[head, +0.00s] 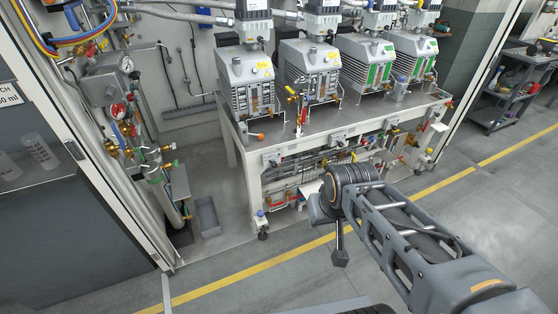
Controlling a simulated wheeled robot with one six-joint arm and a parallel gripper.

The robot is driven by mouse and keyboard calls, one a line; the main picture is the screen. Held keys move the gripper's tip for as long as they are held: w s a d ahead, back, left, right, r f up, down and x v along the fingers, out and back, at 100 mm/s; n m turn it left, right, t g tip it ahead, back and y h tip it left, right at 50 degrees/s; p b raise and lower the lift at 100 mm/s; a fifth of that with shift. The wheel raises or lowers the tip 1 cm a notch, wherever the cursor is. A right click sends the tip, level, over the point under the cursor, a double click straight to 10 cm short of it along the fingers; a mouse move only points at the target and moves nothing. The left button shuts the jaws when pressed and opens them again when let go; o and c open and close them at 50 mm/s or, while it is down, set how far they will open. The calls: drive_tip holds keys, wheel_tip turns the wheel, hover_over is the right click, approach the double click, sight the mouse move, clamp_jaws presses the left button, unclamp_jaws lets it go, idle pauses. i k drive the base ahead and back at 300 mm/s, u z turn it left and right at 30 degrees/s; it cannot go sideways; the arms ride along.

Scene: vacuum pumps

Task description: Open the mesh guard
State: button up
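No part stands out clearly as a mesh guard in the head view. Under the pump bench (252,180), a crowded zone of pipes, valves and thin bars (305,165) shows, and I cannot tell whether a mesh panel is among them. My arm reaches in from the lower right and hides part of the bench's lower front. What seems to be my gripper (340,257) is a small dark shape hanging below the arm's end, over the floor in front of the bench. It appears to touch nothing, and its fingers cannot be made out.
Several vacuum pumps (247,82) stand in a row on the bench. A gas panel with a gauge (127,65) and a cylinder is at left, near a grey bin (207,217). A cart (508,90) stands at far right. The floor by the yellow line (235,275) is clear.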

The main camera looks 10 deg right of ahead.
sight(354, 155)
drive_tip(key=z, duration=0.05)
drive_tip(key=k, duration=0.5)
drive_tip(key=z, duration=0.6)
drive_tip(key=i, duration=0.45)
drive_tip(key=z, duration=0.55)
drive_tip(key=i, duration=0.95)
drive_tip(key=u, duration=0.65)
drive_tip(key=i, duration=0.9)
drive_tip(key=u, duration=0.7)
